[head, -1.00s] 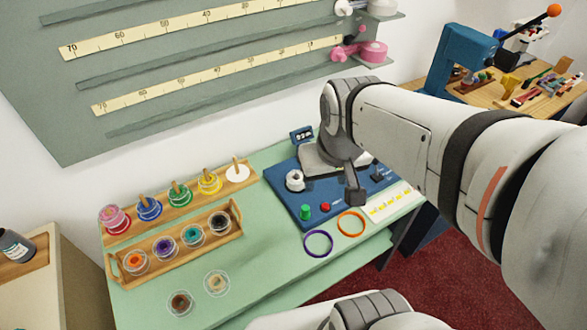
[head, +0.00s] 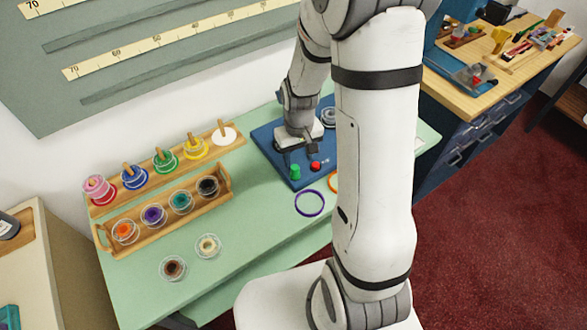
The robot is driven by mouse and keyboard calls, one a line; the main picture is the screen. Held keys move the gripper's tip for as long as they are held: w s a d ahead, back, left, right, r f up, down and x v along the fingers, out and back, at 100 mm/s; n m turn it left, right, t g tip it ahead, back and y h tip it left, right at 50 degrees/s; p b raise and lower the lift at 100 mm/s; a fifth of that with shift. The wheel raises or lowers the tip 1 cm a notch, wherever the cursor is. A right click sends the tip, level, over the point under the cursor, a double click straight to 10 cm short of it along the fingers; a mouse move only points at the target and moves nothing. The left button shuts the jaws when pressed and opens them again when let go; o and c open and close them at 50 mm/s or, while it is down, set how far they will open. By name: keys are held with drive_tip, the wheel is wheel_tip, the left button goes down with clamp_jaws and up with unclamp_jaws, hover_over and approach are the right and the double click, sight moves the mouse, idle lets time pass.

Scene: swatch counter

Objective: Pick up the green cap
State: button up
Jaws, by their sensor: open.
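The green cap (head: 295,171) is a small upright cylinder near the front left corner of the blue board (head: 269,150). A red cap or knob (head: 315,166) sits just to its right on the same board. My gripper (head: 309,149) is open and hangs over the board, a little above and behind the green cap in the picture. It holds nothing that I can see. One dark finger shows clearly; the other is hard to make out. My arm hides the right part of the board.
A purple ring (head: 309,203) lies in front of the board; an orange ring (head: 333,183) is mostly behind my arm.

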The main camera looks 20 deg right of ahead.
sight(295, 167)
drive_tip(key=shift+w+a+f+p, duration=0.1)
drive_tip(key=shift+a+f+p, duration=0.1)
drive_tip(key=shift+f, duration=0.8)
drive_tip(key=shift+s+a+f+p, duration=0.1)
drive_tip(key=shift+f+p, duration=0.1)
drive_tip(key=shift+f, duration=0.8)
drive_tip(key=shift+w+a+f+p, duration=0.1)
drive_tip(key=shift+f+p, duration=0.1)
drive_tip(key=shift+f, duration=0.8)
drive_tip(key=shift+c, duration=0.6)
drive_tip(key=c, duration=0.8)
drive_tip(key=shift+r, duration=0.1)
